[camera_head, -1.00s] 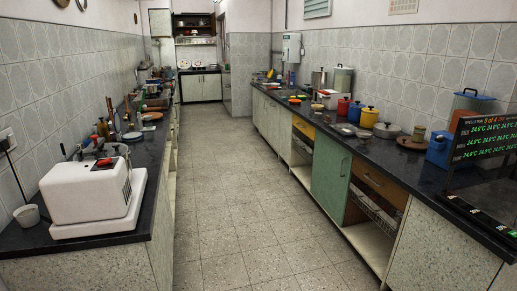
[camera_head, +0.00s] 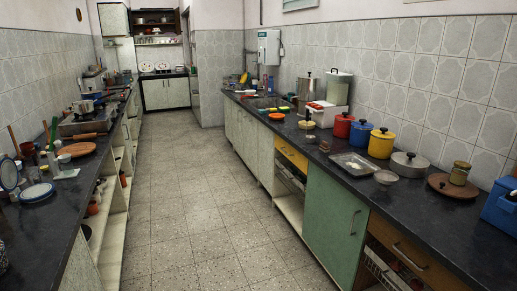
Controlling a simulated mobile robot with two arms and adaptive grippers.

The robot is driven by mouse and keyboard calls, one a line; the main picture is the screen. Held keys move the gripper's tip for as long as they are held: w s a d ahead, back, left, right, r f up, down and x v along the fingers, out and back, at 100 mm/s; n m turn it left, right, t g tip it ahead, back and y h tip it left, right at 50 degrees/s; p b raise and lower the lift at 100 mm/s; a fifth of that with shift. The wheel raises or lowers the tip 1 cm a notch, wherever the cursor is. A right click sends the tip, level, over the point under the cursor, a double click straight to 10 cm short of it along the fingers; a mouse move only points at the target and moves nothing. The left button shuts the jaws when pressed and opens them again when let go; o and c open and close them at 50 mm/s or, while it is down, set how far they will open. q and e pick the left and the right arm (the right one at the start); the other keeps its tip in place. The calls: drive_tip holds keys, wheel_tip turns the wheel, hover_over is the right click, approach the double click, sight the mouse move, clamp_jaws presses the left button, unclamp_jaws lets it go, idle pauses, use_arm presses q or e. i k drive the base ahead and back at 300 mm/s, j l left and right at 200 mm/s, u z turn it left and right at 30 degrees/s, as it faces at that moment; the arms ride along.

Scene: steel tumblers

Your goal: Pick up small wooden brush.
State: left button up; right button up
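I cannot make out a small wooden brush for certain in the head view. On the left counter (camera_head: 45,255) a thin brown wooden-looking piece (camera_head: 85,136) lies in front of the stove; it is too small to tell what it is. Several upright thin items stand by the left wall, among them a reddish stick (camera_head: 14,140). Neither of my grippers is in view.
A tiled aisle (camera_head: 195,225) runs clear between the counters. The right counter holds a red pot (camera_head: 342,126), a blue pot (camera_head: 360,135), a yellow pot (camera_head: 381,146) and a lidded grey pan (camera_head: 409,165). A brown round board (camera_head: 76,150) lies on the left counter.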

sight(324, 147)
drive_tip(key=i, duration=2.2)
